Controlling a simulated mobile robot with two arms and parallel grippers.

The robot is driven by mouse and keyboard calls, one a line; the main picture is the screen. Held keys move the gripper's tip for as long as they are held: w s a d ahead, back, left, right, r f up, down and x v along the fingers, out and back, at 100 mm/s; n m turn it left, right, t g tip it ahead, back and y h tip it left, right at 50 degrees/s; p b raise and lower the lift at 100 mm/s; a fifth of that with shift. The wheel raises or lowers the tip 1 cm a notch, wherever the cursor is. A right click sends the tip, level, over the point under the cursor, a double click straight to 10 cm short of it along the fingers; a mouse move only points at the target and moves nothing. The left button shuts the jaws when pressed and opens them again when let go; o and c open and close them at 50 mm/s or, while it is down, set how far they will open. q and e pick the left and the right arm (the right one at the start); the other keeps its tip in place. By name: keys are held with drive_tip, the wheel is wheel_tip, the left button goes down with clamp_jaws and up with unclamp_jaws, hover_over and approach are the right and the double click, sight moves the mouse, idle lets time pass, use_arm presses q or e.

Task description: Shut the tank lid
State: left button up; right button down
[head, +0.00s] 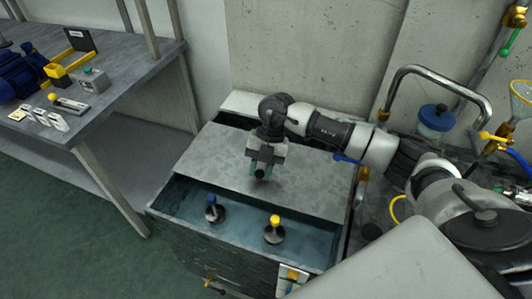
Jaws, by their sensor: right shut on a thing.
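The tank (205,248) is a grey metal box with its rim at about bench height. Its lid (212,152) is a flat grey plate lying over the back part of the tank. Green shows at the fingertips. My left gripper is not in view.
A grey workbench (120,75) at left carries a blue motor (20,72), yellow brackets and small parts. At right stand a bent metal pipe (440,70), a blue-lidded jar (436,120) and a yellow-rimmed funnel (521,92). A concrete wall closes the back.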

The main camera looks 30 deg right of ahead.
drive_tip(key=s+a+p, duration=0.4)
drive_tip(key=s+a, duration=0.4)
drive_tip(key=a, duration=0.1)
drive_tip(key=shift+s+a, duration=0.35)
drive_tip(key=c, duration=0.9)
unclamp_jaws()
drive_tip(key=shift+a, duration=0.15)
drive_tip(key=b+v, duration=0.1)
drive_tip(key=v, duration=0.9)
drive_tip(key=shift+r, duration=0.35)
